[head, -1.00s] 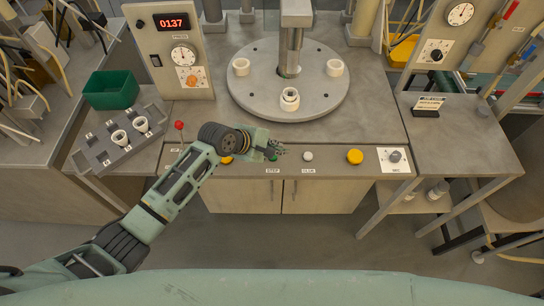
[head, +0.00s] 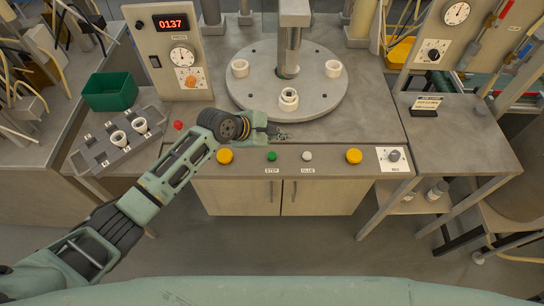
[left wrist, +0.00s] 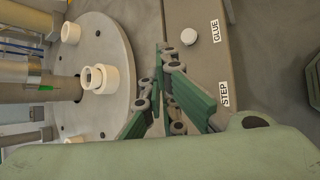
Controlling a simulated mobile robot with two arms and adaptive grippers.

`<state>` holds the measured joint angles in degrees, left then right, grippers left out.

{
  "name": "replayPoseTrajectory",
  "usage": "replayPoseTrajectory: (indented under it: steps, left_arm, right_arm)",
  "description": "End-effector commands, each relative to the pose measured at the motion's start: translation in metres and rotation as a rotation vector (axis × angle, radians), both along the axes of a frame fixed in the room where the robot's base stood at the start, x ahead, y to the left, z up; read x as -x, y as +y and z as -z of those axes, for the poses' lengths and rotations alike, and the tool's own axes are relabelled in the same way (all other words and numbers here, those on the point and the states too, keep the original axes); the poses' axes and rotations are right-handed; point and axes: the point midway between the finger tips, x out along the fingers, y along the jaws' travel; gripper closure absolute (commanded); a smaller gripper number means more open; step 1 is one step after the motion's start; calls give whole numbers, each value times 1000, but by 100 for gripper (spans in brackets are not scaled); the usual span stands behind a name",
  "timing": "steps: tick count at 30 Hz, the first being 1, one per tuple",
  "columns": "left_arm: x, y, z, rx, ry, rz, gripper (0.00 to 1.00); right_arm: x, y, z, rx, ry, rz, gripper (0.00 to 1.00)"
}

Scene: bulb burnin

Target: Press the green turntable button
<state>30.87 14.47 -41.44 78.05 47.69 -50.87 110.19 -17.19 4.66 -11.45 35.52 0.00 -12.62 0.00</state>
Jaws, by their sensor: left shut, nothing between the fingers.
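The green button (head: 272,156) sits on the front panel above the STEP label, clear of the gripper in the head view. My left gripper (head: 281,135) is shut and empty, just behind and above the green button, between it and the turntable (head: 255,97). In the left wrist view the closed fingers (left wrist: 167,88) hide the green button, while the STEP label (left wrist: 224,94) shows. The turntable carries white ring-shaped parts, one at the front (head: 289,99). My right gripper is not in view.
Beside the green button are a white button (head: 307,156) above the GLUE label and yellow buttons (head: 225,156) and (head: 354,156). A red knob (head: 178,125) is at left. A grey rack (head: 120,140) holds white rings beside a green bin (head: 110,91).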

Motion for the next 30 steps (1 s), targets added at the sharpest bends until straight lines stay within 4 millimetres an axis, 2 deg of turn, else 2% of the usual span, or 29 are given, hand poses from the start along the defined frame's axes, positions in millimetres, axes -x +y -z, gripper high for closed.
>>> replayPoseTrajectory:
  steps: [1, 13, 21, 30]
  left_arm:
    - [0, 0, 11, -1, -1, 0, 100]
    - [0, 0, 58, -2, -3, 1, 100]
    - [0, -1, 75, 0, -1, 1, 100]
    - [0, 0, 76, 0, -1, 1, 100]
  right_arm:
    - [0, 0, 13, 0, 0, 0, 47]
    - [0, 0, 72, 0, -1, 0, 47]
    - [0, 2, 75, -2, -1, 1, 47]
    - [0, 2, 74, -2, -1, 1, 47]
